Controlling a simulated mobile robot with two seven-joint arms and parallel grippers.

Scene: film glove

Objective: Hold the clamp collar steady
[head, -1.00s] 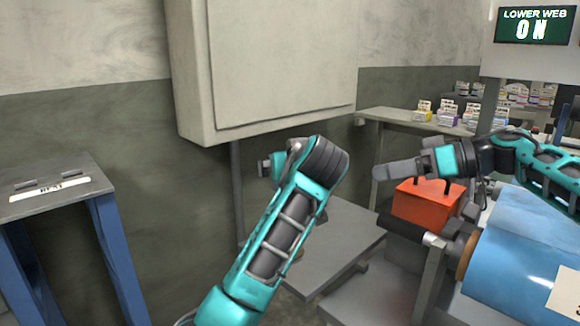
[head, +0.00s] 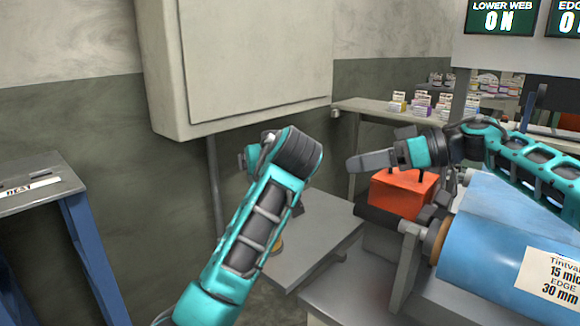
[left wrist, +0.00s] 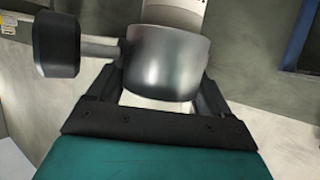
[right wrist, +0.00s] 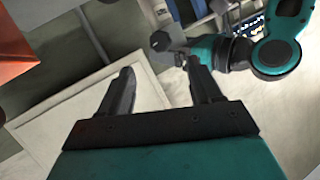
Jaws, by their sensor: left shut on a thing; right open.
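The clamp collar appears as a grey metal cylinder (left wrist: 165,62) in the left wrist view, with a black knob (left wrist: 57,43) on a short stem at its left. My left gripper (left wrist: 162,78) is shut on it, one finger on each side. In the head view my left wrist hides these fingers and the collar. In the right wrist view, the black knob (right wrist: 160,42) shows beside my left arm. My right gripper (head: 370,160) is open and empty above and left of the orange box; its spread fingers show in the right wrist view (right wrist: 160,72).
An orange box (head: 400,192) and a blue film roll (head: 485,262) are at the right, under my right arm. A grey cabinet (head: 255,60) hangs on the wall. A low grey table (head: 325,232) stands behind my left arm. A blue-legged table (head: 45,195) is at the left.

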